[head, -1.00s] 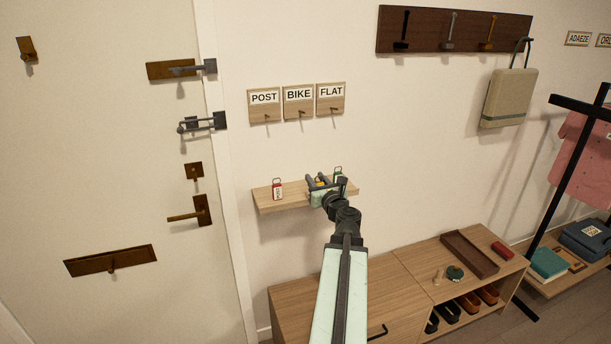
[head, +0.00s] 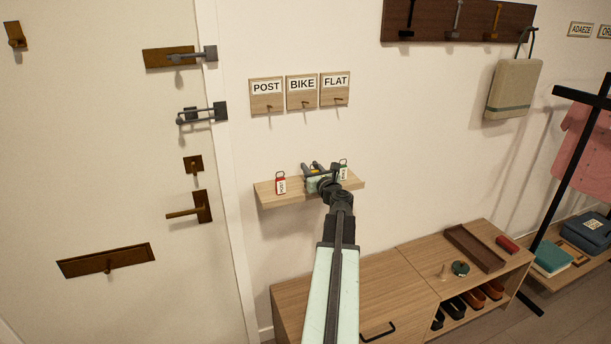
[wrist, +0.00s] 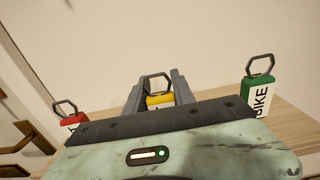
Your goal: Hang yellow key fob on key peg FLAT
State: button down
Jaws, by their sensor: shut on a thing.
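The yellow key fob (wrist: 160,100) shows in the wrist view between the two fingers of my gripper (wrist: 156,92), with its metal loop standing up above it. My gripper is shut on it. In the head view my gripper (head: 314,170) is over the small wooden shelf (head: 268,196), and the fob is mostly hidden behind it. The key peg FLAT (head: 337,100) sticks out of a small wooden plaque labelled FLAT (head: 335,82), on the wall above and slightly right of my gripper. No fob hangs on it.
A red fob (head: 281,184) stands on the shelf left of my gripper, and a green fob (head: 344,171) labelled BIKE stands close on the right. The POST (head: 267,88) and BIKE (head: 302,86) plaques have bare pegs. The wall between shelf and pegs is clear.

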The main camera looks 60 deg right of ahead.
jog(key=shift+w+a+f, duration=0.15)
jog(key=shift+w, duration=0.25)
jog(key=shift+s+f, duration=0.1)
jog(key=shift+f, duration=0.05)
jog(key=c, duration=1.1)
grip_release()
jog(key=shift+o, duration=0.2)
jog(key=shift+s+a, duration=0.1)
jog(key=v, duration=0.7)
jog(key=shift+s, duration=0.35)
